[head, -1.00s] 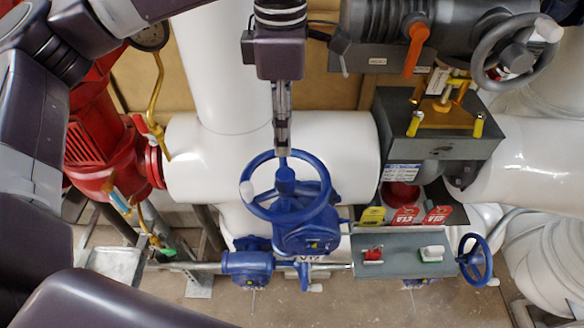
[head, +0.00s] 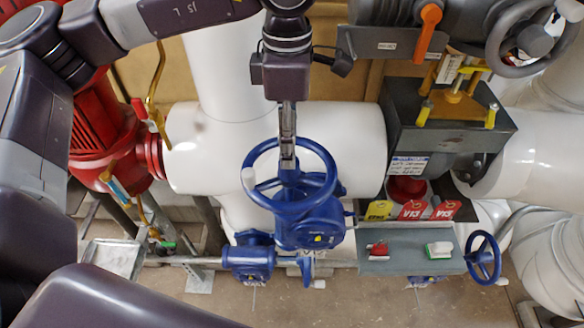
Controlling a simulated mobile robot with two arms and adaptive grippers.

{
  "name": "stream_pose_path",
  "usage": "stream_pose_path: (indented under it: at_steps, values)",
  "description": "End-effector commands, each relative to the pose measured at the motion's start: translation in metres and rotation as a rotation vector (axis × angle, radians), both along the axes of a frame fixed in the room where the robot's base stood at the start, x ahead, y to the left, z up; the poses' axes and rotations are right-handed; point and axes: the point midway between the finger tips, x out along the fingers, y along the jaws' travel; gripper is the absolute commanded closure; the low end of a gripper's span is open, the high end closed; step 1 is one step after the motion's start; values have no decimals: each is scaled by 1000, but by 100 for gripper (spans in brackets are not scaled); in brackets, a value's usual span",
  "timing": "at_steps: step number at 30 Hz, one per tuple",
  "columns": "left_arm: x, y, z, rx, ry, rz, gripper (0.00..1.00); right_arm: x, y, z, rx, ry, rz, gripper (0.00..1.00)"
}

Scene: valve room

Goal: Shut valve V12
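A large blue handwheel (head: 331,165) with a pale knob (head: 248,179) on its left rim sits on a blue valve body (head: 312,232) in the middle of the head view. I cannot read a V12 label on it. My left gripper (head: 288,165) points down at the wheel, over its far rim and close above the hub. I see it edge-on, so its finger opening and any contact with the wheel are unclear. My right gripper is out of view.
A grey handwheel (head: 497,50) is at upper right. White pipes and a red pump (head: 100,140) surround the wheel.

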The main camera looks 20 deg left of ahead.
Motion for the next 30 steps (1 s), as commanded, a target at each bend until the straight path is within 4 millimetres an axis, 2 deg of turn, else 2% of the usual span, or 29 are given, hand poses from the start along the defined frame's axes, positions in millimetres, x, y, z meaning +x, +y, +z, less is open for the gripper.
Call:
stream_pose_path:
  at_steps: [8,21,30]
  values:
    - [0,0,-2,0,1,28,51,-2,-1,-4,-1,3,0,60]
    - [0,0,-3,-1,0,582,51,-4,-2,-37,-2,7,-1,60]
    - [0,0,-2,-2,1,766,51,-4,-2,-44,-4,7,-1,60]
